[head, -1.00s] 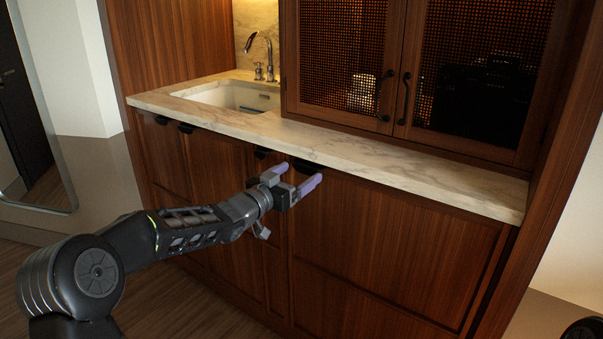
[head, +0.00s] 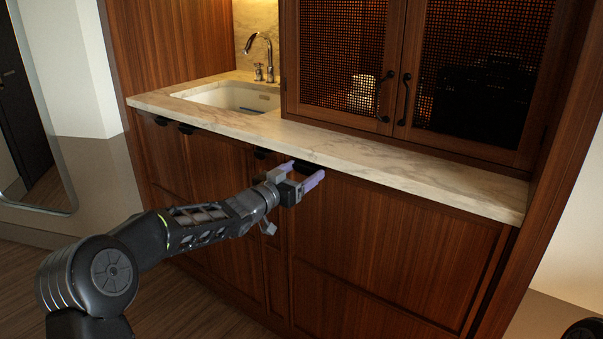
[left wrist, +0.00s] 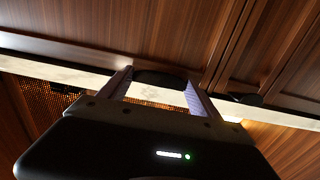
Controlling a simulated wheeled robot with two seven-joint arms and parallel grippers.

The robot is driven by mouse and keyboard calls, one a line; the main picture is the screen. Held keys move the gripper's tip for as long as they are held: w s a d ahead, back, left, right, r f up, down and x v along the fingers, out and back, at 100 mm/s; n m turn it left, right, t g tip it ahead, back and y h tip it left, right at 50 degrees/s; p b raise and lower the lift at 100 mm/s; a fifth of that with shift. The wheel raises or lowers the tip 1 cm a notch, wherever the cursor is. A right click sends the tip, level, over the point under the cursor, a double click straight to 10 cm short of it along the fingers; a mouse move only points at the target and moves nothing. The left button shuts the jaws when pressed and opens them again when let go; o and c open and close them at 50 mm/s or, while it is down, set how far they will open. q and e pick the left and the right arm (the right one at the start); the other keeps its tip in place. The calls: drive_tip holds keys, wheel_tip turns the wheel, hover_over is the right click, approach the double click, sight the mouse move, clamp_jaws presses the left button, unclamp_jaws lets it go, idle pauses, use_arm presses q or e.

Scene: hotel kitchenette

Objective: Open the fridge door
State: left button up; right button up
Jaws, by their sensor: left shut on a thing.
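A wide wooden front panel (head: 390,245), which looks like the fridge door, is under the right part of the counter and appears closed. Its black handle (head: 304,166) is at its top left, just below the counter edge. My left gripper (head: 302,174) is at this handle, with its purple fingers shut on it. In the left wrist view the dark handle (left wrist: 160,78) lies between the two fingers of my left gripper (left wrist: 157,88). The fingers partly hide the handle in the head view. My right gripper is not in view.
A marble counter (head: 400,168) runs above the fronts, with a sink (head: 235,97) and a tap at the left. Upper cabinets with mesh doors (head: 480,70) stand on the counter. Other wooden fronts with black handles are to the left. The wooden floor (head: 185,305) in front looks clear.

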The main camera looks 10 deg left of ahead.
use_arm(q)
clamp_jaws()
